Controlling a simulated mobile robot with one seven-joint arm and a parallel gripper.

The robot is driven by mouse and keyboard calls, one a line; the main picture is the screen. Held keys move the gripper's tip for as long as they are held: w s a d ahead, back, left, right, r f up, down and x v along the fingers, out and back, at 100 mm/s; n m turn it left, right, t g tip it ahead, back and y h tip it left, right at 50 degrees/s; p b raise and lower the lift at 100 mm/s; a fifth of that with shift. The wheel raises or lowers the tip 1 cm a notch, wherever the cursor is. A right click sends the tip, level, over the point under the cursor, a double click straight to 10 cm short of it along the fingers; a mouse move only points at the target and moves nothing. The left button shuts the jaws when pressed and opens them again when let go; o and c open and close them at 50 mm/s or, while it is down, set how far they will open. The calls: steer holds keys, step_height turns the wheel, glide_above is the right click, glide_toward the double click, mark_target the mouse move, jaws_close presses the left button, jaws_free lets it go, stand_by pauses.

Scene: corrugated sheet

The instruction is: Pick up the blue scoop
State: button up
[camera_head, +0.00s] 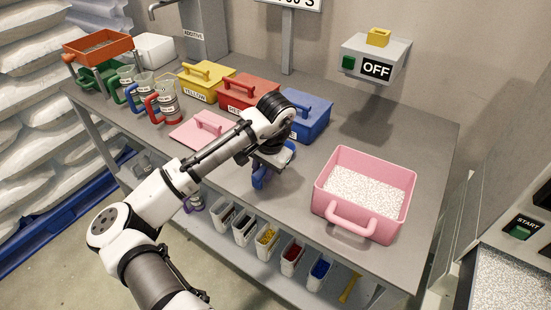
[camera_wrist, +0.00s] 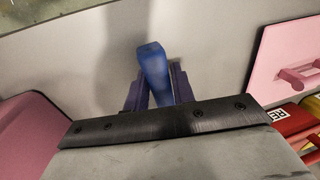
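The blue scoop (camera_head: 262,178) is at the middle of the grey table, under my gripper (camera_head: 268,163). Part of it shows behind the gripper, and the rest is hidden by the hand. In the wrist view its blue handle (camera_wrist: 153,72) stands between the two dark fingers of my gripper (camera_wrist: 157,92). The fingers are close together, one on each side of the handle, with hardly any gap. My gripper looks shut on the handle. Whether the scoop is clear of the table I cannot tell.
A pink bin of white pellets (camera_head: 366,234) stands to the right. A pink lid (camera_head: 203,131) lies to the left. Yellow (camera_head: 206,84), red (camera_head: 250,94) and blue boxes (camera_head: 308,117) stand behind.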

jaws_close()
step_height(320, 180, up, 20)
stand_by(0.5)
